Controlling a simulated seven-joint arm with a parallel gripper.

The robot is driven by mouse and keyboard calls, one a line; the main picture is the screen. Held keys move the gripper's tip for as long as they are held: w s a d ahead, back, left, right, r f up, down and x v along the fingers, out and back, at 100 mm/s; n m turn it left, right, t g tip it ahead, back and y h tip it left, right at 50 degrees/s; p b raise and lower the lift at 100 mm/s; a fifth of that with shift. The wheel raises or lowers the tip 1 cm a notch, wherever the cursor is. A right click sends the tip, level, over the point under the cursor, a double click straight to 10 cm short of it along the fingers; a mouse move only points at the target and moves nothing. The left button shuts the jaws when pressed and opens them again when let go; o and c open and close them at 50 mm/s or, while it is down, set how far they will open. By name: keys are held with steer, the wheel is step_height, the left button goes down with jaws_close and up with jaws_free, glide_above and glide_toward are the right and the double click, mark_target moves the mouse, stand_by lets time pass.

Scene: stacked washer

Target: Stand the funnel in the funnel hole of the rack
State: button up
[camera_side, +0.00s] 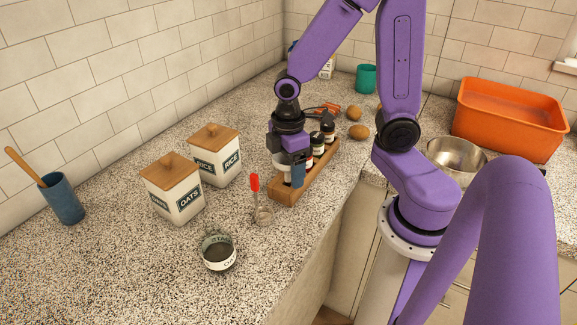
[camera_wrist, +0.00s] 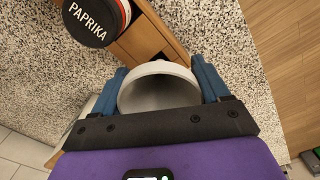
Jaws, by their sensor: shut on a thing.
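The white funnel (camera_side: 281,165) is held over the near end of the wooden rack (camera_side: 287,196). My gripper (camera_side: 291,172) is shut on it, pointing down. In the wrist view, my blue fingers (camera_wrist: 165,88) press on both sides of the funnel's round white mouth (camera_wrist: 160,69). The rack (camera_wrist: 146,38) runs away from the funnel toward the upper left there. The funnel hole and the spout are hidden, so I cannot tell whether the spout is in the hole.
Dark-capped spice jars (camera_side: 327,131) stand in the rack, including a paprika jar (camera_wrist: 95,20). Two canisters (camera_side: 215,155) (camera_side: 173,190) stand farther left; an open tin (camera_side: 218,253) stands in front.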

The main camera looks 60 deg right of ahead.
steer(key=shift+f, duration=0.95)
stand_by(0.6)
steer(key=shift+r, duration=0.1)
steer(key=shift+r, duration=1.9)
